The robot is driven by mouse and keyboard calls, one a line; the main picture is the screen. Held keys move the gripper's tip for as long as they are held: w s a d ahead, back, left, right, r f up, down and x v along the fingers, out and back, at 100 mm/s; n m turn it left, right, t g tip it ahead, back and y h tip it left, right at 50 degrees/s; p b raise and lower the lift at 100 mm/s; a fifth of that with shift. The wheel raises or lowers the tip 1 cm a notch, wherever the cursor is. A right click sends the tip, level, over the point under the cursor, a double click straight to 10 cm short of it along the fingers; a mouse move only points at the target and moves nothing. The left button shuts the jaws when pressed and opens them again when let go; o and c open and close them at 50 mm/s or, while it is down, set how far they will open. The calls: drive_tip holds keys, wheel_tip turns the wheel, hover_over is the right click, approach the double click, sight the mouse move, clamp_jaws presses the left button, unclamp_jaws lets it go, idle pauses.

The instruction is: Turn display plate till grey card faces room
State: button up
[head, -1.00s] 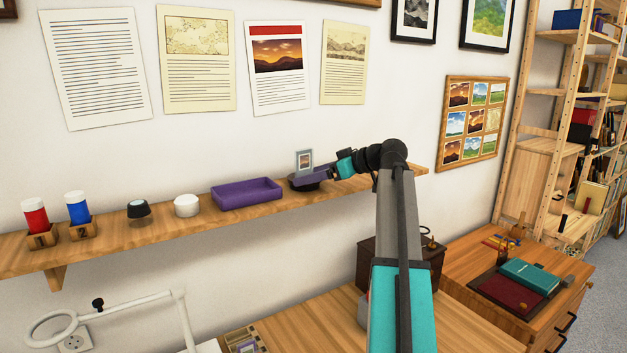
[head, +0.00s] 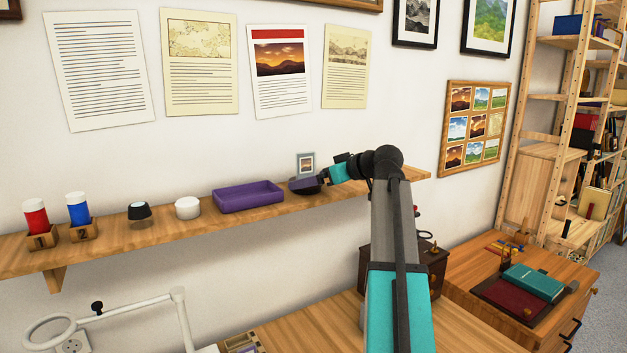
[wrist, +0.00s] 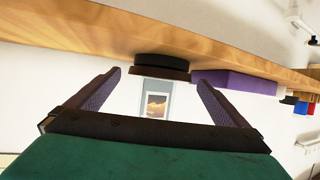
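The display plate (head: 312,190) is a dark round disc on the wall shelf, right of the purple tray. A small upright grey-framed card (head: 306,164) with a sunset picture stands at it, its picture side towards the head camera. In the wrist view the plate (wrist: 160,68) and the card (wrist: 156,103) appear upside down, with the picture facing that camera. My gripper (wrist: 158,79) is open, its two purple fingers spread to either side of the plate and card with visible gaps. In the head view my gripper (head: 309,183) is close to the plate and partly covers it; contact cannot be told.
The shelf (head: 110,243) also holds the purple tray (head: 248,194), a white round pot (head: 188,207), a dark-topped lamp-like item (head: 139,211), and blue (head: 78,209) and red (head: 37,216) bottles in wooden holders. Papers hang above. A dark box (head: 434,262) stands below right.

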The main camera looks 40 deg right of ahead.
drive_tip(key=b+v, duration=0.3)
drive_tip(key=v, duration=1.1)
drive_tip(key=shift+b, duration=0.3)
drive_tip(key=shift+w, duration=0.1)
